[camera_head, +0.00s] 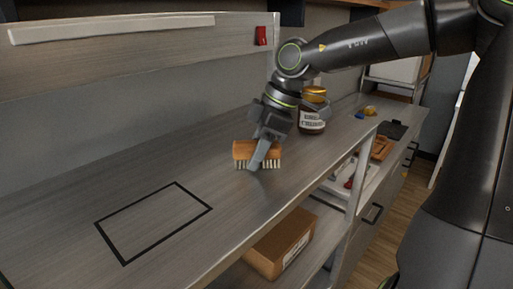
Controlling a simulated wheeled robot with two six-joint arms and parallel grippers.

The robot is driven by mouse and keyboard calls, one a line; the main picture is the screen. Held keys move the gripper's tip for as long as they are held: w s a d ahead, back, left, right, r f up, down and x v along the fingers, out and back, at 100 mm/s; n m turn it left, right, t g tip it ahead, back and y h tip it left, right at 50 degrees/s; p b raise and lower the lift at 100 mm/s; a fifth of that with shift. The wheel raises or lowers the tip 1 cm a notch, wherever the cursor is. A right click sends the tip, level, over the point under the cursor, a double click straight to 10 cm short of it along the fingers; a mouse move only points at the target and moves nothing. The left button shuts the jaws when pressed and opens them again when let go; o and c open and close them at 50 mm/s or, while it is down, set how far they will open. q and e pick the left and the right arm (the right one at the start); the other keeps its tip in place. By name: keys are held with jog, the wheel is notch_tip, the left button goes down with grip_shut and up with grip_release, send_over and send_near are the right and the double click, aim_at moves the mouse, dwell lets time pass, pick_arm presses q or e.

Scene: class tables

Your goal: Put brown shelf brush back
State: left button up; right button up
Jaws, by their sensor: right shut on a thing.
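A brown brush (243,151) with pale bristles pointing down is on or just above the grey shelf top (75,215), near the middle of the view. My right gripper (262,160) reaches down from the upper right and is shut on the brush. Its fingers hide part of the brush's block. I cannot tell whether the bristles touch the surface. A black-outlined rectangle (125,263) is marked on the shelf top to the left of the brush, and it is empty. My left gripper does not show.
A jar with a yellow lid (313,121) stands behind my right gripper. Small yellow (370,111) and blue items lie farther back. A cardboard box (281,244) sits on the lower shelf. The surface between the brush and the rectangle is clear.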

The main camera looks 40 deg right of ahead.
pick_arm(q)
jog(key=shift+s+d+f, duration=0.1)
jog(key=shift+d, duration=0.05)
pick_arm(e)
jog(key=shift+f, duration=0.2)
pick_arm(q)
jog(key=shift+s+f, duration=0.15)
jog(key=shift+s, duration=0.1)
pick_arm(e)
jog(key=o, duration=1.2)
jog(key=shift+r, duration=0.1)
jog(key=shift+r, duration=0.15)
pick_arm(q)
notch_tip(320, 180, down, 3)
jog(key=b, duration=0.3)
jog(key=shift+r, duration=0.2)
pick_arm(e)
jog(key=v, duration=1.2)
